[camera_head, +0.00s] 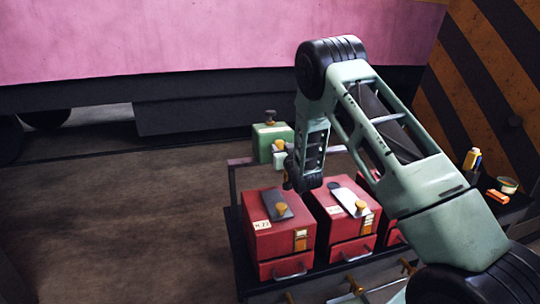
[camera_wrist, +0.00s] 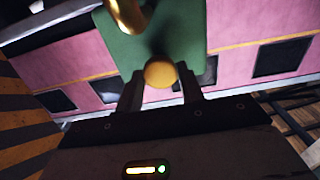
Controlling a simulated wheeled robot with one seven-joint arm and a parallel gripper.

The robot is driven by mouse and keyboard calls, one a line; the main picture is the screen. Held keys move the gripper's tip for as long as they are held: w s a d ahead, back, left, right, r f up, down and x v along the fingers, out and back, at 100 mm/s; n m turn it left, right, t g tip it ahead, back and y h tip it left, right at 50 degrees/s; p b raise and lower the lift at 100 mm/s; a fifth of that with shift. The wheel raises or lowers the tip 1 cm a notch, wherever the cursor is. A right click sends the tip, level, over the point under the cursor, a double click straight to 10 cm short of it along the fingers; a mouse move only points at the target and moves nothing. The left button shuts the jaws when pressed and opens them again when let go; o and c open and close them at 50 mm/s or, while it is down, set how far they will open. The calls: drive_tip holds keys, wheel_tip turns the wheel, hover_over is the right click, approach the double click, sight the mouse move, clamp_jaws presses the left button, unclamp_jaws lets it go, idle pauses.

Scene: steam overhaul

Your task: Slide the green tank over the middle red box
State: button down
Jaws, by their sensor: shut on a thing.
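The green tank (camera_head: 268,137) is on or just above the rail (camera_head: 240,161) behind the red boxes, roughly behind the left box. Its yellow knob (camera_wrist: 160,73) is between the fingers of my gripper (camera_wrist: 160,86) in the wrist view, and the gripper is shut on it. The tank's green face (camera_wrist: 165,38) fills the top middle there. The middle red box (camera_head: 324,212) stands right of the tank, nearer the camera; my arm hides part of it. The left red box (camera_head: 268,205) is beside it. The right red box (camera_head: 392,239) is mostly hidden by my arm.
The boxes stand on a dark bench (camera_head: 243,262) with brass-handled parts along its front. Yellow and orange tools (camera_head: 497,196) lie at the right. A striped wall (camera_head: 500,75) rises at the right. Open floor lies left of the bench.

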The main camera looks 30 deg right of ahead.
drive_tip(key=s+d+b, duration=0.2)
drive_tip(key=d, duration=0.7)
drive_tip(key=s+d+b, duration=0.3)
drive_tip(key=d, duration=0.7)
drive_tip(key=shift+s+b, duration=0.25)
drive_tip(key=shift+b, duration=0.1)
drive_tip(key=shift+d, duration=0.1)
drive_tip(key=c, duration=0.9)
unclamp_jaws()
drive_tip(key=b+v, duration=0.3)
drive_tip(key=v, duration=1.4)
drive_tip(key=shift+s+r, duration=0.1)
drive_tip(key=shift+s, duration=0.1)
